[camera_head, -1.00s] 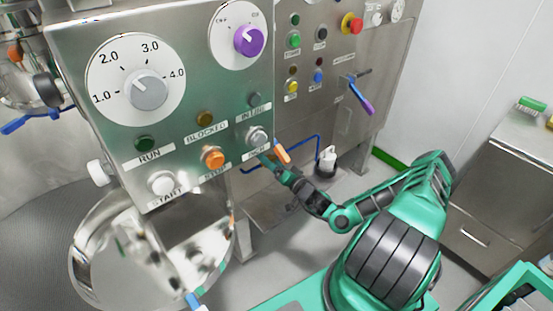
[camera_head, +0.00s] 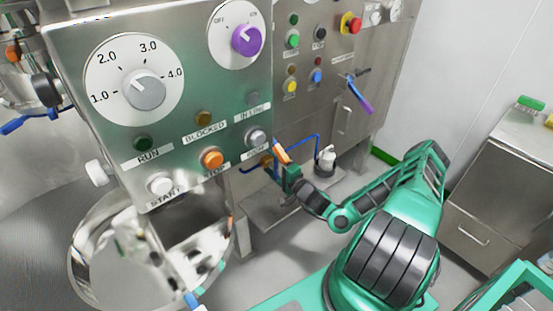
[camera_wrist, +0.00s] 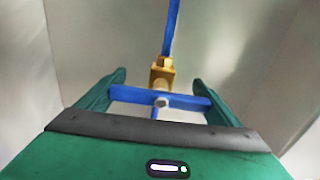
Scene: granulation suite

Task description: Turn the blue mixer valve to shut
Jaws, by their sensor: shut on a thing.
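The blue mixer valve has a brass body (camera_wrist: 161,73) on a thin blue pipe and a flat blue handle (camera_wrist: 185,101) with a bolt at its middle. In the wrist view the handle lies crosswise to the pipe. My gripper (camera_wrist: 160,100) is shut on the handle, with one green finger at each end of it. In the head view my gripper (camera_head: 276,168) is below the panel's lower right corner, at the brass valve body (camera_head: 266,160). The handle is hidden there by my gripper.
The control panel (camera_head: 185,60) with dials and buttons overhangs close above my gripper. A steel bowl (camera_head: 85,255) stands lower left, and a purple-handled lever (camera_head: 360,97) is farther right. Floor shows between bowl and cabinet.

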